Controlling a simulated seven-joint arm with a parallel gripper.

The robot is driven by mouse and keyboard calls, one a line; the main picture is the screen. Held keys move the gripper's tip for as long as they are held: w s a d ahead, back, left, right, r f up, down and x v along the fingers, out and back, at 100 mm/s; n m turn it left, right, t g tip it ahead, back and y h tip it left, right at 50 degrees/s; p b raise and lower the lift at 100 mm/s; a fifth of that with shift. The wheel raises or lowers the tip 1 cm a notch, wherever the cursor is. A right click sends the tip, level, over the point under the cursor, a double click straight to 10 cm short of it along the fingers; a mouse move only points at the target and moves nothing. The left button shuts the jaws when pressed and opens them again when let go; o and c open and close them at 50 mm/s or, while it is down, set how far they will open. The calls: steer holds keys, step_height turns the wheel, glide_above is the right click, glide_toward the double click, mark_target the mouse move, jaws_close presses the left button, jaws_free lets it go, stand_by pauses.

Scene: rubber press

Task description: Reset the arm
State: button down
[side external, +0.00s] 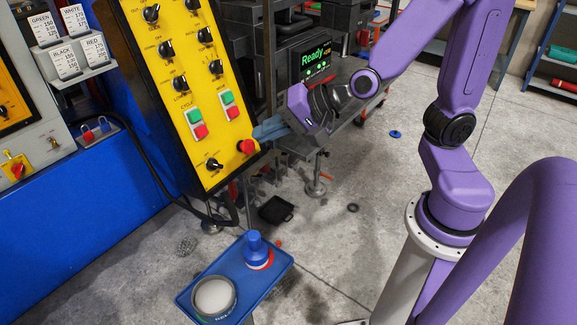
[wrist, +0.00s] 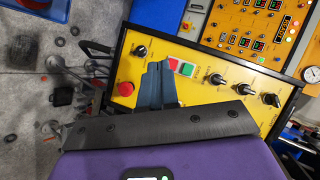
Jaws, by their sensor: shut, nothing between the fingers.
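My gripper (side external: 268,131) is shut and empty in the side view. Its blue-grey fingers point left at the lower right edge of the yellow control panel (side external: 178,82), close to the red mushroom button (side external: 247,146). I cannot tell whether the fingertips touch the panel. In the wrist view my gripper (wrist: 157,83) shows its closed fingers in front of the yellow panel (wrist: 205,93), between the red mushroom button (wrist: 125,88) and the red and green push buttons (wrist: 180,67).
A blue tray (side external: 270,277) with a blue bottle (side external: 254,247) and a round container (side external: 214,297) stands below. The press screen (side external: 314,59) reads Ready. A metal table (side external: 345,100) lies behind my gripper. The floor (side external: 400,185) between is mostly open.

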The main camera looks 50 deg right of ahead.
steer(key=s+a+f+n+g, duration=0.1)
steer(key=s+a+n+g, duration=0.1)
steer(key=s+n+g, duration=0.3)
steer(key=s+a+f+n+g, duration=0.1)
steer(key=s+f+n+g, duration=0.1)
steer(key=s+n, duration=0.5)
steer(key=s+d+n+g+h, duration=0.2)
steer(key=s+d+n+h, duration=0.3)
steer(key=d+n, duration=0.4)
steer(key=shift+s+d+f+n+g, duration=0.25)
steer(key=shift+s+n+g, duration=0.15)
steer(key=shift+s+n, duration=0.25)
stand_by(2.2)
